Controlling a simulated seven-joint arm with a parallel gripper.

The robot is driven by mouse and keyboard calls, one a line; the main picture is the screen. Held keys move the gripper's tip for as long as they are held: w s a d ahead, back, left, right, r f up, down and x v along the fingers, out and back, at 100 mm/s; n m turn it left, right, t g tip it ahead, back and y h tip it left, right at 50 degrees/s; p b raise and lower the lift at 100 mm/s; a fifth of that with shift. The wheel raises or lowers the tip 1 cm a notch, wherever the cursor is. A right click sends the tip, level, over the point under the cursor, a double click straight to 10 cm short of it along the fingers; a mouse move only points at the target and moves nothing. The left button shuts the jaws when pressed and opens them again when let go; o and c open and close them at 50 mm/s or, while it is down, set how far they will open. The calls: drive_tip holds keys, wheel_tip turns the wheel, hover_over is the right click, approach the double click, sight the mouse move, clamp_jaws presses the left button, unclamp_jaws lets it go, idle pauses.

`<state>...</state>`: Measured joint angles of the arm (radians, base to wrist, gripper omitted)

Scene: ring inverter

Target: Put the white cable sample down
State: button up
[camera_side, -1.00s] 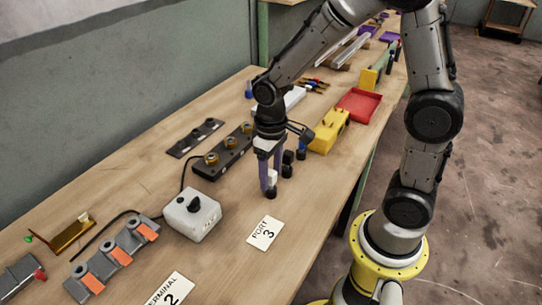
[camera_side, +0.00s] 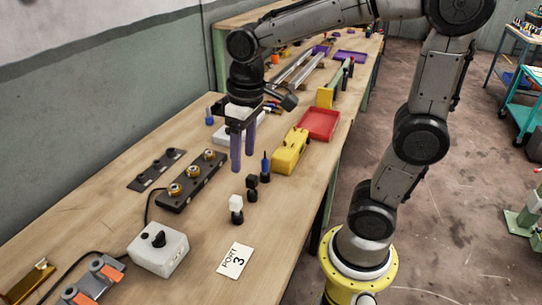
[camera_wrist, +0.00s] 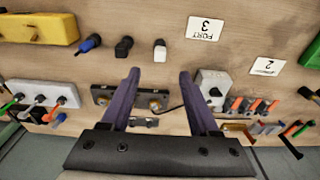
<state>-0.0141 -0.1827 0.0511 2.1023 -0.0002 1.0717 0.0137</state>
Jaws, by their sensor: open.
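The white cable sample (camera_side: 236,205), a small white block on a black foot, stands upright on the bench behind the PORT 3 card (camera_side: 235,260). It also shows in the wrist view (camera_wrist: 160,50), beyond my fingertips. My gripper (camera_side: 243,160) is open and empty, raised above the bench and apart from the sample. Its two purple fingers are spread in the wrist view (camera_wrist: 159,74). A black sample (camera_side: 252,187) and a blue one (camera_side: 266,166) stand in line with the white one.
A black strip with brass posts (camera_side: 192,180) lies left of the samples. A grey box with a black knob (camera_side: 158,249) stands nearer. A yellow case (camera_side: 290,152) and a red tray (camera_side: 318,124) lie behind. The bench around the PORT 3 card is mostly clear.

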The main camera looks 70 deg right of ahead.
drive_tip(key=s+t, duration=0.4)
drive_tip(key=s, duration=0.6)
drive_tip(key=shift+s+d+r, duration=0.2)
drive_tip(key=shift+s+r, duration=0.15)
drive_tip(key=shift+r, duration=0.1)
drive_tip(key=shift+o, duration=0.4)
